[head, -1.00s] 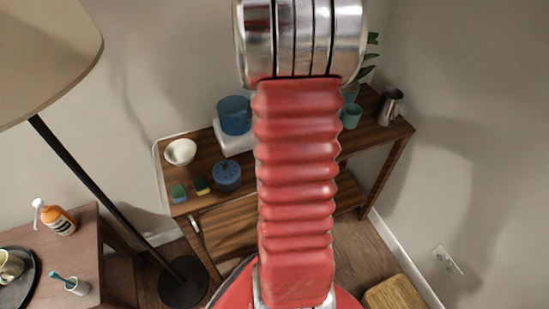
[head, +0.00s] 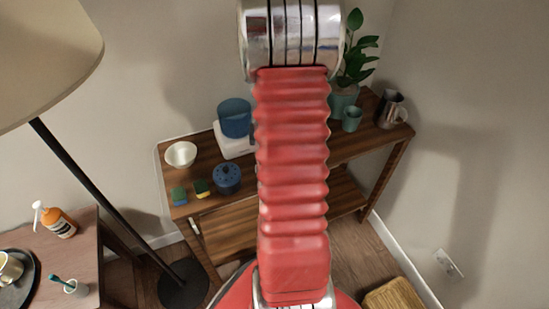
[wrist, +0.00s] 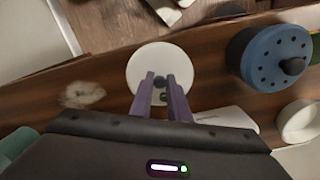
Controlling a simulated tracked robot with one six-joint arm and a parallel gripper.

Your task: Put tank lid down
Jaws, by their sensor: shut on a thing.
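The tank lid (wrist: 150,58) is a white round disc with a dark knob at its centre in the wrist view. My gripper (wrist: 160,88) has two purple fingers closed around that knob. The lid is over the wooden shelf top; I cannot tell whether it touches the wood. The blue tank (head: 235,117) stands on a white base (head: 232,142) at the back of the shelf in the head view. My gripper and the lid are hidden behind my red arm there.
A blue lidded pot (wrist: 262,62) stands right of the lid in the wrist view, with a white bowl (wrist: 298,122) beyond. In the head view, a teal cup (head: 352,119), potted plant (head: 358,55) and metal pitcher (head: 390,110) stand on the shelf's right side. A pale patch (wrist: 82,95) marks the wood.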

